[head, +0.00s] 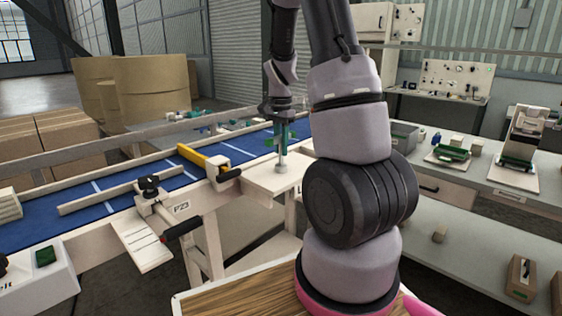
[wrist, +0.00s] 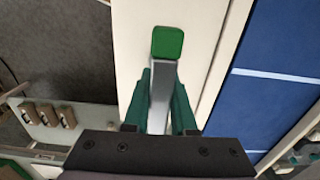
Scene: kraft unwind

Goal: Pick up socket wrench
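The socket wrench (wrist: 160,95) shows in the wrist view as a grey shaft with a square green end. In the head view, a pale grey upright piece (head: 281,157) with a rounded foot shows below my gripper, over the cream side table; I take it to be part of the wrench. My gripper (head: 280,132) points down there. In the wrist view, its green fingers (wrist: 162,88) lie along both sides of the shaft and appear shut on it. The shaft's inner end is hidden by the dark palm.
A blue conveyor (head: 110,195) runs beside the cream side table (head: 262,182). A yellow bar (head: 203,162) and a black-knobbed clamp (head: 150,188) are left of my gripper. Large kraft rolls (head: 150,90) stand behind. A grey bench (head: 480,175) with boxes is at right.

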